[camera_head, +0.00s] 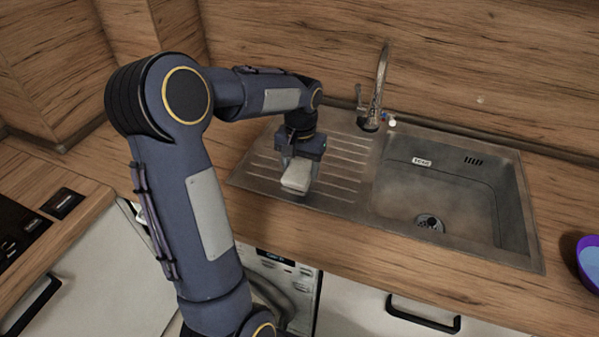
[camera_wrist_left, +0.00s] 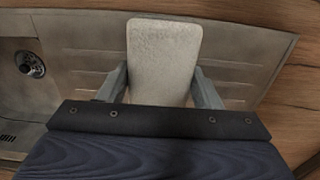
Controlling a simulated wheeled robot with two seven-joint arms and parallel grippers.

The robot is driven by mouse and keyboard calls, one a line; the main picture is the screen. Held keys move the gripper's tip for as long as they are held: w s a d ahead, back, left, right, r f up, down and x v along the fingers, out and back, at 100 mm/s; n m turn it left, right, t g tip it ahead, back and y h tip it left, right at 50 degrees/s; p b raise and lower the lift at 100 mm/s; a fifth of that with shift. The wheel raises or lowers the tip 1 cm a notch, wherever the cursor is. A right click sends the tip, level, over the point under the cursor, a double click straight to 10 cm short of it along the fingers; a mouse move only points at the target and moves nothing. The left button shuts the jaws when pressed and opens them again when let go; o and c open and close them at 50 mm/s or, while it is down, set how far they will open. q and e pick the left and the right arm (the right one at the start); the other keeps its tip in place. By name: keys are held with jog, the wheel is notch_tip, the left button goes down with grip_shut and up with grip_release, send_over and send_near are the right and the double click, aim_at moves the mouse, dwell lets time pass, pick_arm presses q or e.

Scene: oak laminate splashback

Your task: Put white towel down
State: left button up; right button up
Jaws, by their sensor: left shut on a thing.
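The white towel (camera_head: 297,177) is a small folded block in the head view, at the front part of the sink's ribbed drainboard (camera_head: 345,165). My left gripper (camera_head: 300,165) points down over the drainboard and is shut on the towel. In the left wrist view the towel (camera_wrist_left: 164,55) sits between the two grey fingers (camera_wrist_left: 163,85), its fuzzy face toward the camera. Whether the towel's underside touches the drainboard cannot be told. My right gripper is not in view.
The sink basin (camera_head: 440,200) with its drain lies right of the drainboard. A tap (camera_head: 375,95) stands behind. A purple bowl (camera_head: 588,262) is at the right edge. A washing machine (camera_head: 285,285) is below the wooden counter (camera_head: 410,255), whose front strip is clear.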

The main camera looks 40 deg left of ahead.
aim_at(298, 163)
pick_arm(q)
jog(key=shift+w+a+f, duration=0.3)
jog(key=shift+a+f, duration=0.05)
jog(key=shift+f, duration=0.15)
notch_tip(298, 163, down, 3)
jog(key=shift+w+a+f+p, duration=0.1)
jog(key=shift+w+p, duration=0.05)
jog(key=shift+p, duration=0.15)
jog(key=o, duration=0.9)
jog(key=shift+f, duration=0.1)
